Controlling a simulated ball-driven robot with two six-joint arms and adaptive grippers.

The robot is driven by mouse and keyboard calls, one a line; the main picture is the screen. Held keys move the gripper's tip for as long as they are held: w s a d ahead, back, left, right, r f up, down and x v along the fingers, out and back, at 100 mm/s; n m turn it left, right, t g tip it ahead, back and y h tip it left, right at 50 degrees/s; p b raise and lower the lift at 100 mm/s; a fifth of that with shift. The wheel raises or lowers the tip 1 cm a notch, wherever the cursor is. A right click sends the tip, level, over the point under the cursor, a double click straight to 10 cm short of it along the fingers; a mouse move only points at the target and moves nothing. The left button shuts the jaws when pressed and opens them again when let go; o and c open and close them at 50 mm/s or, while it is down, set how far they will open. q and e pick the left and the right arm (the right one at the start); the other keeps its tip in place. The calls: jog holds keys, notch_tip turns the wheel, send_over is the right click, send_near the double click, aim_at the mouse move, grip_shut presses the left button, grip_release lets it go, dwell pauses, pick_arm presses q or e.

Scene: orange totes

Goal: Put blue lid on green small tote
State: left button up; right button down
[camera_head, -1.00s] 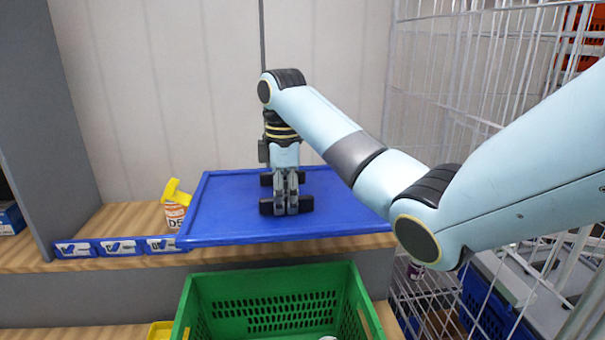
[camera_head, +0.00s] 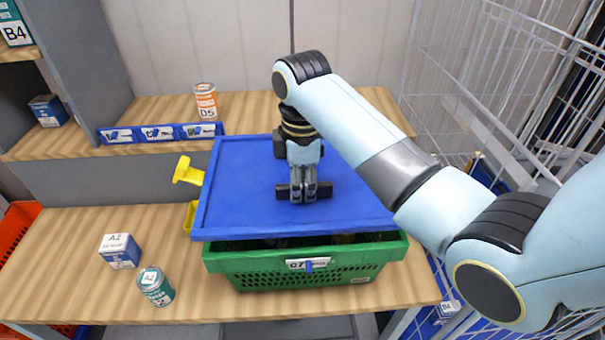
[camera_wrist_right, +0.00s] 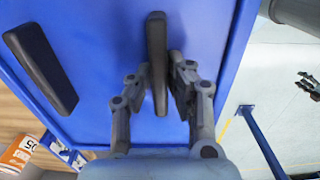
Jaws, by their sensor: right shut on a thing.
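The blue lid (camera_head: 240,210) is a flat rectangle with a raised rim, above the green small tote (camera_head: 340,270) in the head view. It covers most of the tote's opening. The tote's front rim shows below the lid's front edge, with a dark gap between. I cannot tell whether they touch. My right gripper (camera_head: 304,192) points down at the middle of the lid and is shut on its dark handle. The wrist view shows the fingers (camera_wrist_right: 158,90) on either side of this handle on the blue lid (camera_wrist_right: 100,50). My left gripper is not in view.
A yellow handle-like piece (camera_head: 186,172) stands beside the lid's left edge. A white-blue box (camera_head: 119,250) and a teal can (camera_head: 155,286) stand on the wooden shelf to the left. An orange can (camera_head: 206,102) stands on the shelf behind. A wire cage (camera_head: 470,90) is close on the right.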

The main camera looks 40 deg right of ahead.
aim_at(302, 197)
jog(key=shift+f+b, duration=0.6)
jog(key=shift+f, duration=1.25)
jog(key=shift+d+f, duration=0.1)
jog(key=shift+f, duration=0.45)
jog(key=shift+f, duration=0.35)
